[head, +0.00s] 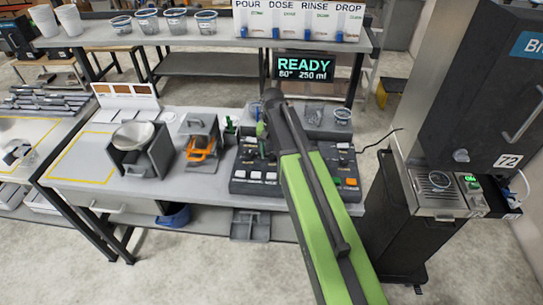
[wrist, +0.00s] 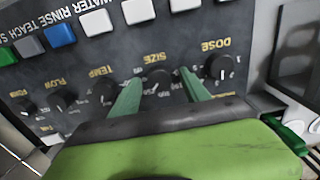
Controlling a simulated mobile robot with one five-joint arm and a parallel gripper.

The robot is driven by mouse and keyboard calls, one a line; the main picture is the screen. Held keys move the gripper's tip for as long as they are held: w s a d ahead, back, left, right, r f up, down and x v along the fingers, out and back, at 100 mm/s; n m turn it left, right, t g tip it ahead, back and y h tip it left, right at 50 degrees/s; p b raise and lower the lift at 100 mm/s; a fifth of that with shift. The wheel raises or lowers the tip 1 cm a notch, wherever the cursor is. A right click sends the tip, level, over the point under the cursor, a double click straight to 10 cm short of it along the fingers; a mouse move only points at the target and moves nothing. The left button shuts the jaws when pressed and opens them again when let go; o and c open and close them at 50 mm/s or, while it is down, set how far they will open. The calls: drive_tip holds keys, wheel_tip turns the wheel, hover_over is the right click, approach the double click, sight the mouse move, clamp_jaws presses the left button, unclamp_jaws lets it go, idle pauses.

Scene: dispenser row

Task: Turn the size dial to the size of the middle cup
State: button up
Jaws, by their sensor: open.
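The dark control panel (head: 250,187) stands on the bench in the head view, partly hidden by my arm. In the wrist view its SIZE dial (wrist: 158,82) is a black knob between the two green fingers of my gripper (wrist: 160,92). The gripper is open, with one finger on each side of the dial; I cannot tell whether they touch it. The dial's exact setting is unclear. The display (head: 304,68) reads READY, 80°, 250 ml. Several clear cups stand on the shelf, including these two cups (head: 147,21) (head: 175,19); their size marks are too small to read.
The DOSE dial (wrist: 220,66) and TEMP dial (wrist: 104,90) flank the SIZE dial closely. The FLOW dial (wrist: 65,100) is farther left. A grey holder with a bowl (head: 133,135) stands left on the bench. A tall machine (head: 470,100) is at right.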

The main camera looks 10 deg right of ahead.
clamp_jaws()
drive_tip(key=shift+n, duration=0.3)
drive_tip(key=n, duration=0.3)
drive_tip(key=shift+n, duration=0.3)
drive_tip(key=n, duration=0.9)
drive_tip(key=shift+n, duration=2.3)
drive_tip(key=shift+d, duration=0.1)
